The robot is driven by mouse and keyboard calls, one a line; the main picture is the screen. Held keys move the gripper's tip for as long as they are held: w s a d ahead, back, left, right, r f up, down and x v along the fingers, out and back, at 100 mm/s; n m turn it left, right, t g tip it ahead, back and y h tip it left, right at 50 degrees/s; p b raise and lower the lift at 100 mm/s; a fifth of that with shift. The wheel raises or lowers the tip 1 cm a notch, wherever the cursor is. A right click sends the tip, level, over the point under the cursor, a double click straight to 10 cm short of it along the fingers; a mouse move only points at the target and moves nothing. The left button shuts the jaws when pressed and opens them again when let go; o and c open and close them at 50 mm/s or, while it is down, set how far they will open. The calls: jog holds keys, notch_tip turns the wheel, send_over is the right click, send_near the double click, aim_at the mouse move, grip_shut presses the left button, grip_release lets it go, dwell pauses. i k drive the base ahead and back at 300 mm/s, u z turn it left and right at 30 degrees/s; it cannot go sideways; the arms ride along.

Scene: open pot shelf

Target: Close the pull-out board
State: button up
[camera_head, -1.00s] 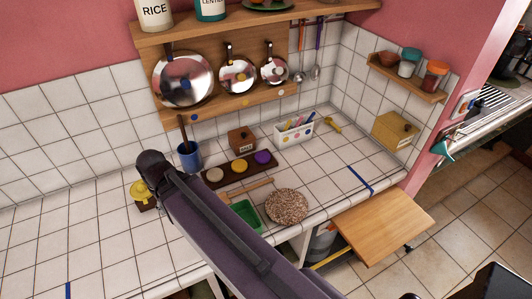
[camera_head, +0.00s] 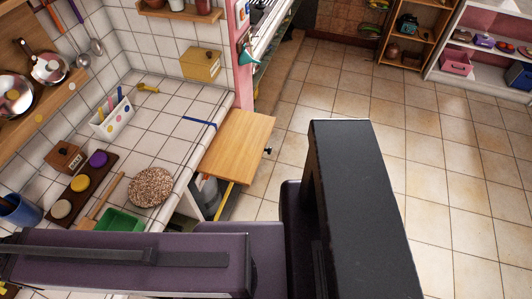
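The pull-out board (camera_head: 238,146) is a flat light-wood panel. It sticks out from under the front edge of the white tiled counter (camera_head: 180,94), to the right of a round speckled mat. A small dark knob (camera_head: 267,151) shows at its outer edge. My dark arm crosses the bottom of the view, with a large black part of my body right of the board. The fingertips of my gripper are not in view. Nothing of mine is seen touching the board.
The speckled round mat (camera_head: 150,187), a green tray (camera_head: 121,221) and a white caddy (camera_head: 112,121) stand on the counter. A yellow box (camera_head: 201,65) is at the back wall. Tiled floor (camera_head: 450,160) lies open to the right, with shelves (camera_head: 409,34) beyond.

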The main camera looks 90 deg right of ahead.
aim_at(234, 155)
jog(key=k, duration=1.7)
jog(key=z, duration=1.75)
jog(key=i, duration=0.75)
jog(key=u, duration=0.2)
